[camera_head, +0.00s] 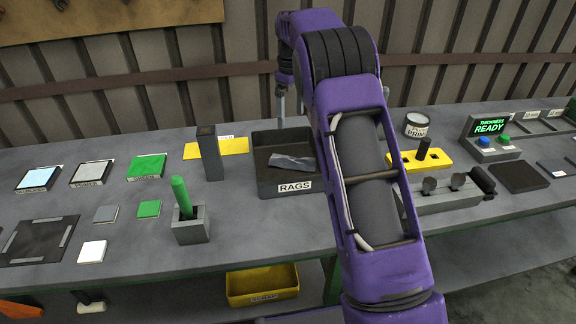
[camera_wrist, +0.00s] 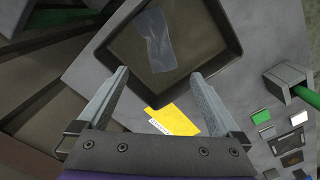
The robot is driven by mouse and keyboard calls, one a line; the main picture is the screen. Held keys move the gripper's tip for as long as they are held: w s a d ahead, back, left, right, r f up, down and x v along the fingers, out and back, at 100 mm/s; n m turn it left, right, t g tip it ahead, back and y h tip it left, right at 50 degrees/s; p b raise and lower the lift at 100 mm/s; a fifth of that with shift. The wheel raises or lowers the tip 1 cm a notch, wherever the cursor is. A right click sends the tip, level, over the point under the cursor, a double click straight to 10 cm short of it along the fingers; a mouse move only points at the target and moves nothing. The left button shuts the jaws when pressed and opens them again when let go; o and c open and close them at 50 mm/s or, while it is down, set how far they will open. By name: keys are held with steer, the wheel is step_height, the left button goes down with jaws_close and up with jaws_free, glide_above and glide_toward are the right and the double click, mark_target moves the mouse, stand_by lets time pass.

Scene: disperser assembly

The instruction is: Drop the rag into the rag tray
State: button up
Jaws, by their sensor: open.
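The rag tray (camera_head: 264,178), a dark open box with a "RAGS" label, stands on the bench left of my arm. A grey, crumpled rag (camera_head: 292,162) lies on its floor. The wrist view shows the rag (camera_wrist: 155,40) flat inside the tray (camera_wrist: 208,42), apart from the tray's near wall. My gripper (camera_wrist: 160,76) is open, with nothing between its fingers. It is above the tray's edge, and the rag is beyond the fingertips. In the head view, part of the gripper (camera_head: 280,108) shows above the tray's back, and my arm hides the tray's right side.
A dark upright post (camera_head: 210,155) and a yellow plate (camera_head: 232,146) are left of the tray. A green-handled tool stands in a grey block (camera_head: 191,230) in front. Coloured tiles lie at left. A primer can (camera_head: 416,127) and a display box (camera_head: 487,138) are at right.

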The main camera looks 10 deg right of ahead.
step_height(320, 180, up, 11)
steer(key=shift+r, duration=0.15)
stand_by(0.5)
